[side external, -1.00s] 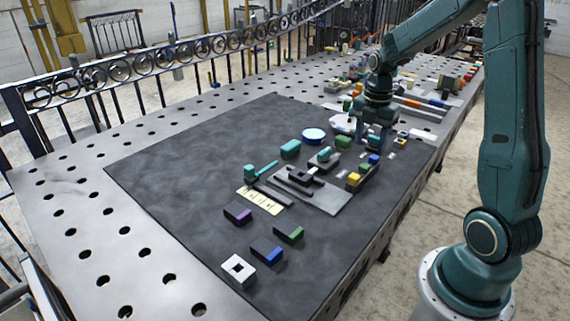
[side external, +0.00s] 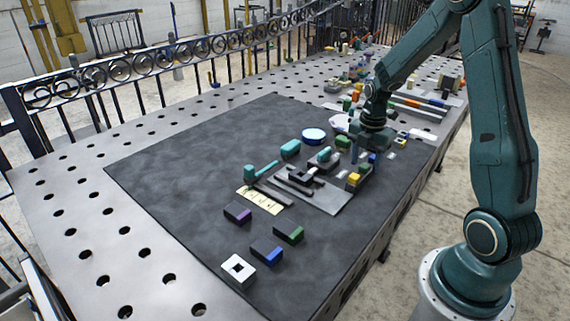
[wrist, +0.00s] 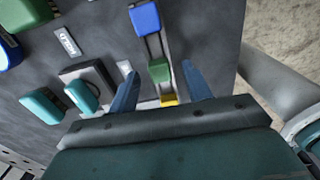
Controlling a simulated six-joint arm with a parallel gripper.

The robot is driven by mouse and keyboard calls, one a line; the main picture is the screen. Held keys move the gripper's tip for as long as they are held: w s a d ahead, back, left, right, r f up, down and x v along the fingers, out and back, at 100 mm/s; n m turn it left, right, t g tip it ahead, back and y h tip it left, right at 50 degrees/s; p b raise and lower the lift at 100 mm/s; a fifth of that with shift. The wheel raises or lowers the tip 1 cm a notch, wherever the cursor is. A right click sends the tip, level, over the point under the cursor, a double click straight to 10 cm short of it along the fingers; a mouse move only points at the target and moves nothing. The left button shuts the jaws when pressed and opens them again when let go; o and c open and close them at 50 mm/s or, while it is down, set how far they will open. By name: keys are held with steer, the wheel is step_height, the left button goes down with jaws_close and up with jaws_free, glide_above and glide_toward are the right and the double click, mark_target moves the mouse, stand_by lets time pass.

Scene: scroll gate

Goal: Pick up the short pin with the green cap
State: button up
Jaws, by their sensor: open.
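A green cap (wrist: 159,70) shows in the wrist view, in a row on a dark narrow holder between a blue cap (wrist: 145,17) and a yellow cap (wrist: 169,100). In the side view the yellow cap (side external: 354,179) is at the near end of this row; the rest is partly behind my gripper (side external: 368,150). My gripper, also in the wrist view (wrist: 161,80), is open, with one finger on each side of the row near the green cap. It holds nothing. The pin under the green cap is hidden, so its length cannot be told.
A grey plate (side external: 325,203) with dark parts lies beside the holder. Teal pieces (wrist: 82,96) are left of my fingers in the wrist view. Dark blocks with purple, blue and green ends (side external: 290,233) and a white square ring (side external: 238,268) lie on the dark mat (side external: 170,180).

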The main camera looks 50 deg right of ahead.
mark_target(364, 165)
steer(key=shift+f, duration=0.3)
jaws_close()
stand_by(0.3)
steer(key=shift+r, duration=0.2)
step_height(364, 165, up, 20)
steer(key=shift+f, duration=0.15)
stand_by(0.6)
stand_by(0.5)
